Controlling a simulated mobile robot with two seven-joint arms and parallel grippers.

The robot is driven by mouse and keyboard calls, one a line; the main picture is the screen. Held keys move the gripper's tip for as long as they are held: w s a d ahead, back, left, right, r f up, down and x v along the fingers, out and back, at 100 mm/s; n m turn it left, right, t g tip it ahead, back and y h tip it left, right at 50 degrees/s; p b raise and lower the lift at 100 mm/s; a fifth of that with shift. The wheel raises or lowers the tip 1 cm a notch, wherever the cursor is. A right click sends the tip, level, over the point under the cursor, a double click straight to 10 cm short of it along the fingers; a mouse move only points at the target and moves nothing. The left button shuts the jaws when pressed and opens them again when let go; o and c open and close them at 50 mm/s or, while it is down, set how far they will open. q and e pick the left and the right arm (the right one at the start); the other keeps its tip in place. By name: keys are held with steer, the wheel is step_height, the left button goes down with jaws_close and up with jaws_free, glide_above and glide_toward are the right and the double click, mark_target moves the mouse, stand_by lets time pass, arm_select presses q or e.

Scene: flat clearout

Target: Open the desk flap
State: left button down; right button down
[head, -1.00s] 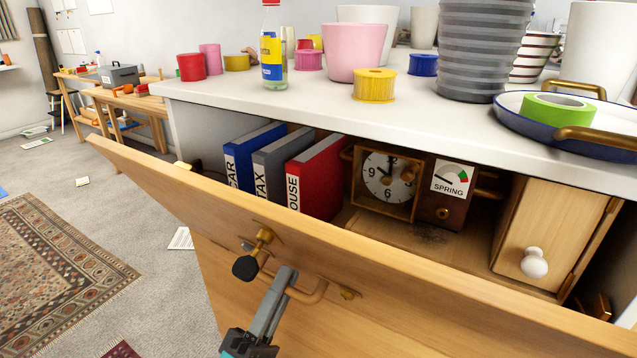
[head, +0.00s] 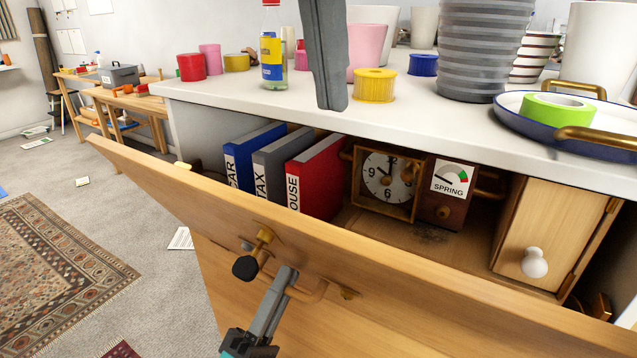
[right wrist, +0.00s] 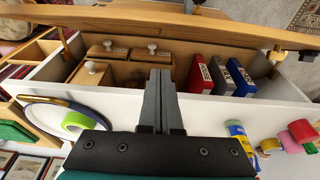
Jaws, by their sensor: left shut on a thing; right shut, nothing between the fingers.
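The wooden desk flap (head: 400,275) is tilted outward at the top, leaving an opening into the compartment behind it. It also shows along the top of the right wrist view (right wrist: 150,18). A bar handle (head: 312,293) sits on its outer face, and my left gripper (head: 283,283) is shut on it. A key with a black head (head: 246,267) sits in the flap just above. My right gripper (head: 332,95) is shut and empty, hanging over the white desk top. In the right wrist view its closed fingers (right wrist: 160,90) reach over the compartment's edge.
Inside stand several binders (head: 317,175), a clock (head: 388,185), a spring box (head: 448,193) and a small door with a white knob (head: 534,263). The white top (head: 330,105) carries pots, tape rolls, a bottle (head: 272,50) and a blue-rimmed tray (head: 515,112).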

mark_target(318, 223)
arm_select(q)
steer(key=shift+d+f, duration=0.15)
steer(key=shift+f, duration=0.1)
arm_select(e)
steer(key=f, duration=0.9)
steer(key=shift+s+a+f, duration=0.1)
steer(key=shift+s+a, duration=0.1)
steer(key=shift+s, duration=0.15)
steer(key=shift+s+a+f, duration=0.25)
steer(key=shift+s+a, duration=0.05)
steer(key=shift+s, duration=0.1)
steer(key=shift+s+a+f, duration=0.15)
steer(key=shift+s, duration=0.05)
arm_select(q)
steer(key=c, duration=1.1)
jaws_free()
arm_select(e)
steer(key=shift+w, duration=0.1)
arm_select(q)
steer(key=shift+r, duration=0.1)
